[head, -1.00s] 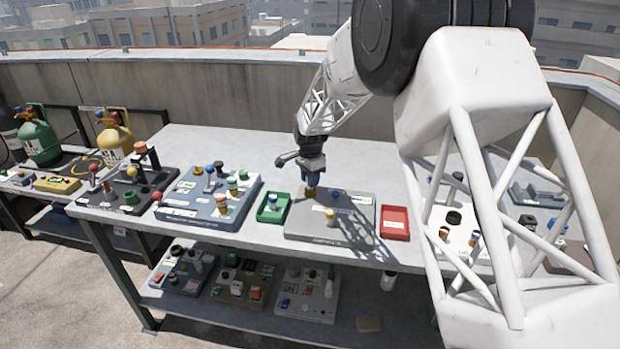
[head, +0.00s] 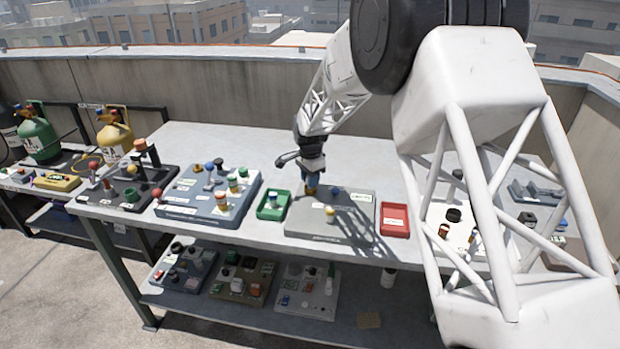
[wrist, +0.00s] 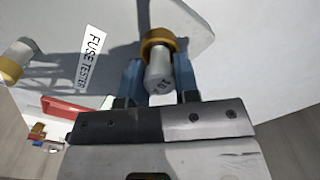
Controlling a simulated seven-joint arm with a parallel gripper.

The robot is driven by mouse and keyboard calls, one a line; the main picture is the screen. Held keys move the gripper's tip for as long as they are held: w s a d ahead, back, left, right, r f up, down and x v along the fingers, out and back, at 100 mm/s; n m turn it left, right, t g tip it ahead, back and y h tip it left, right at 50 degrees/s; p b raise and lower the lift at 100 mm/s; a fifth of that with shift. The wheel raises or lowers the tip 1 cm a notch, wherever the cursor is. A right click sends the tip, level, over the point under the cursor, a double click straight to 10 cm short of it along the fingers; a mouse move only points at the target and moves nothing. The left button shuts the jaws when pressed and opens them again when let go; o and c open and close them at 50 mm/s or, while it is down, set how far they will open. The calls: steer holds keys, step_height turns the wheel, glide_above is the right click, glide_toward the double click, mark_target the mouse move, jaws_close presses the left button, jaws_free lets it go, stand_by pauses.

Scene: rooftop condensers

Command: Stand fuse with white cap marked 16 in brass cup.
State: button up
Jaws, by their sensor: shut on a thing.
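My gripper (wrist: 160,82) is shut on a fuse (wrist: 158,70), with one blue finger on each side of it. The fuse has a pale grey-white cap with a small dark marking that looks like 16. A brass ring (wrist: 158,40) shows around its far part; I cannot tell whether this is the cup or a band on the fuse. In the head view my gripper (head: 311,184) points down over the back left of the grey fuse tester board (head: 345,226). Another pale piece with brass (head: 330,212) stands at the board's front; it also shows in the wrist view (wrist: 14,62).
A green tray (head: 272,206) holding a blue-topped piece lies left of the board. A red tray (head: 395,220) lies right of it. A blue-grey panel (head: 200,195) with several coloured pieces stands further left.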

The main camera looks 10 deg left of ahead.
steer(key=shift+f, duration=0.3)
steer(key=o, duration=1)
steer(key=shift+r, duration=0.15)
steer(key=shift+r, duration=3.75)
